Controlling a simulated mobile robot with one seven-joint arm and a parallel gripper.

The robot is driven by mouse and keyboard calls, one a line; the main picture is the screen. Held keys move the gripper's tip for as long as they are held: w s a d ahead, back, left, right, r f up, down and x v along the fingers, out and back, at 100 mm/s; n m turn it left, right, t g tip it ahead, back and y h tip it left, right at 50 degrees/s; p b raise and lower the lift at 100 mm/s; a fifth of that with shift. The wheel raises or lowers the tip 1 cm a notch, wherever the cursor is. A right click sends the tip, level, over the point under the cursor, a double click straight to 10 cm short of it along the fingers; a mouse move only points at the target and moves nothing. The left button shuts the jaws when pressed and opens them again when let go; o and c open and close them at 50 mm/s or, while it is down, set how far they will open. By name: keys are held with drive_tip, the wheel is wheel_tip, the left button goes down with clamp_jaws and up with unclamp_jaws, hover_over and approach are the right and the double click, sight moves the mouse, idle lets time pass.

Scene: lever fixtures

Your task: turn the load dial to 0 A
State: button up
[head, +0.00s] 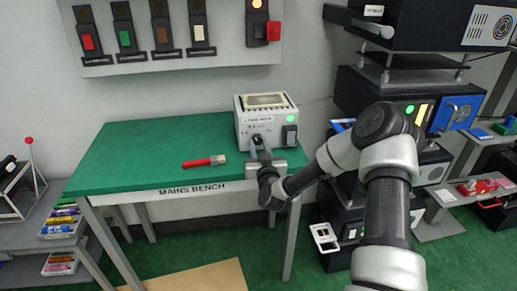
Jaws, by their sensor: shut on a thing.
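A pale grey box (281,113), whose small front label is too small to read surely, stands at the right rear of the green mains bench (150,150). Its front carries a round green light (291,117) and a dark switch (290,135). My gripper (255,141) reaches the lower left of this front face and is shut on what appears to be the load dial there. The dial is mostly hidden behind my gripper, so its pointer and setting cannot be read.
A red-handled tool (204,161) lies on the bench left of my gripper. A panel of coloured switches (180,30) hangs on the wall behind. Stacked dark equipment (350,90) stands close on the right. The bench's left half is clear.

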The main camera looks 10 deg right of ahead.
drive_tip(key=n+b, duration=0.3)
drive_tip(key=n, duration=0.1)
drive_tip(key=shift+f+b, duration=0.15)
drive_tip(key=shift+b, duration=0.2)
drive_tip(key=shift+d+n+b, duration=0.2)
drive_tip(key=shift+n+b, duration=0.9)
drive_tip(key=shift+b, duration=0.1)
drive_tip(key=o, duration=1.1)
drive_tip(key=shift+r, duration=0.2)
drive_tip(key=shift+c, duration=0.2)
drive_tip(key=shift+s, duration=0.1)
drive_tip(key=s, duration=1.7)
drive_tip(key=shift+s, duration=0.15)
drive_tip(key=shift+r, duration=0.1)
